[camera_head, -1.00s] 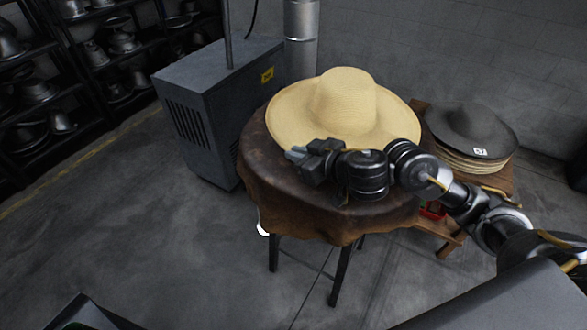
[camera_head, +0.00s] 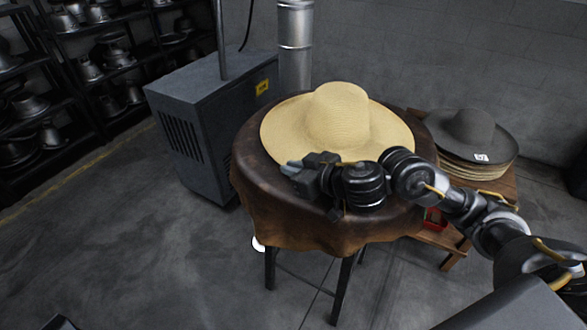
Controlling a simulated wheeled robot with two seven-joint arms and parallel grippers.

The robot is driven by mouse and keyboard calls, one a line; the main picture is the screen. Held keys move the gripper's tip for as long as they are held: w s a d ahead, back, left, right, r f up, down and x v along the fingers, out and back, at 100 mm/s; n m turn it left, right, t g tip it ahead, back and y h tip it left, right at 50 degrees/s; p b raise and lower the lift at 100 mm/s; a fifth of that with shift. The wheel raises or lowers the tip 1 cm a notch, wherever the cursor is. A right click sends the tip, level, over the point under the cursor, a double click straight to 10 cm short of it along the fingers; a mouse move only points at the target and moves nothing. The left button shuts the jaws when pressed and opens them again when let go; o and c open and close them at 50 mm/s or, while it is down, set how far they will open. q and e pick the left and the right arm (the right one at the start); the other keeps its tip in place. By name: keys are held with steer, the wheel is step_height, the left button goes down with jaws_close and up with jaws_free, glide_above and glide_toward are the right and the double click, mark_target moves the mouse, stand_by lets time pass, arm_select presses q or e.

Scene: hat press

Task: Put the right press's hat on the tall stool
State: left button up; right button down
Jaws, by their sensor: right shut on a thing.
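A pale straw hat (camera_head: 338,120) with a wide brim sits crown up over the top of the tall stool (camera_head: 290,220), which has a dark brown leather cover and dark legs. My right gripper (camera_head: 291,168) is at the near edge of the brim, with its arm coming in from the right across the stool top. It is shut on the brim; the arm and gripper hide part of the near brim. My left gripper is not in view. No press can be made out.
A dark hat (camera_head: 470,130) with a white tag lies on a stack of pale hats on a low wooden table (camera_head: 500,190) to the right. A grey metal cabinet (camera_head: 210,120) stands behind left, beside a metal pipe (camera_head: 295,45). Shelves of metal forms (camera_head: 90,60) line the left.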

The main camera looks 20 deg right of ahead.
steer(key=c, duration=1.5)
jaws_free()
steer(key=shift+f, duration=0.1)
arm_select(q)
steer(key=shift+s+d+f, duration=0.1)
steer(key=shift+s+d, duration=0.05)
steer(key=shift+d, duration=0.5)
